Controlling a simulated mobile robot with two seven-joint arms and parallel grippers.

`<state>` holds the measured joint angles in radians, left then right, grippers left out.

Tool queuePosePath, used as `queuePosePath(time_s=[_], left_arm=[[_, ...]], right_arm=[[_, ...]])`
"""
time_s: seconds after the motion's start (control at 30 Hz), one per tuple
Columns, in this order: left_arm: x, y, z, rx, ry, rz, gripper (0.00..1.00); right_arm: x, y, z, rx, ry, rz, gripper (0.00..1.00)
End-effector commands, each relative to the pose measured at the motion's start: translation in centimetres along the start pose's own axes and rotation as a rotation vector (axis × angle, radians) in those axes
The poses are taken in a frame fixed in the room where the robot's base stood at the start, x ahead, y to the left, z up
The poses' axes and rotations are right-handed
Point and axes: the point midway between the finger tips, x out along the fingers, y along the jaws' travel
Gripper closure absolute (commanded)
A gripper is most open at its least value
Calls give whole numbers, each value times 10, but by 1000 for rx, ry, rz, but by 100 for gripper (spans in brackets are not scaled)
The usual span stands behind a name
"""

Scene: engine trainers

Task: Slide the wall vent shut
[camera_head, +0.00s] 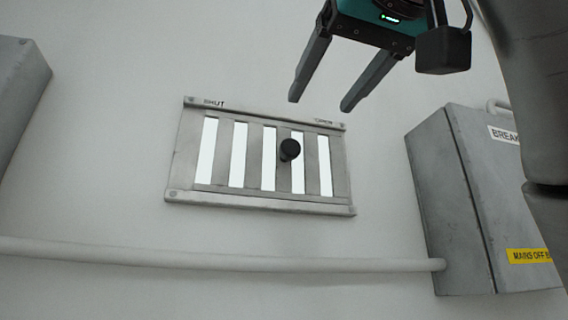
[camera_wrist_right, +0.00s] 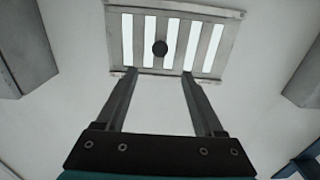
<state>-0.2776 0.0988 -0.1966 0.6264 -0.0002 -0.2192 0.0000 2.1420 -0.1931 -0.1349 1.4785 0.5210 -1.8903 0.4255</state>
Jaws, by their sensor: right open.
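The wall vent (camera_head: 182,150) is a silver metal frame on the white wall, with several upright slats and bright open gaps between them. It has SHUT marked at its upper left and a small label, too small to read surely, at its upper right. A round black knob (camera_head: 290,149) stands out from the slats right of the middle. The vent (camera_wrist_right: 120,45) and knob (camera_wrist_right: 160,48) also show in the right wrist view. My right gripper (camera_head: 320,105) is open and empty, above and apart from the knob. Its fingers (camera_wrist_right: 155,75) point toward the vent. My left gripper is not in view.
A grey box (camera_head: 435,190) with BREAK and MAINS OFF labels stands out from the wall at the right. Another grey box (camera_head: 20,90) is at the left edge. A white pipe (camera_head: 220,262) runs along the wall below the vent. Wall around the vent is bare.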

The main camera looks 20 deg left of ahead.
Motion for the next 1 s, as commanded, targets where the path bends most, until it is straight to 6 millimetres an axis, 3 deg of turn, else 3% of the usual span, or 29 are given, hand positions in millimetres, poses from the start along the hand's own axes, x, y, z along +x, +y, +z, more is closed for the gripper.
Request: queuePosePath(time_s=[0.17,0.3,0.7,1.0], left_arm=[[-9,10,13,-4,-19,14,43],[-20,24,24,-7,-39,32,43],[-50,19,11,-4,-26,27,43],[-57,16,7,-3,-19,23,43]], right_arm=[[20,0,-1,1,-4,0,30],[49,0,-2,2,-6,0,30],[129,0,-2,1,-4,0,30],[151,0,0,0,-1,0,30]])
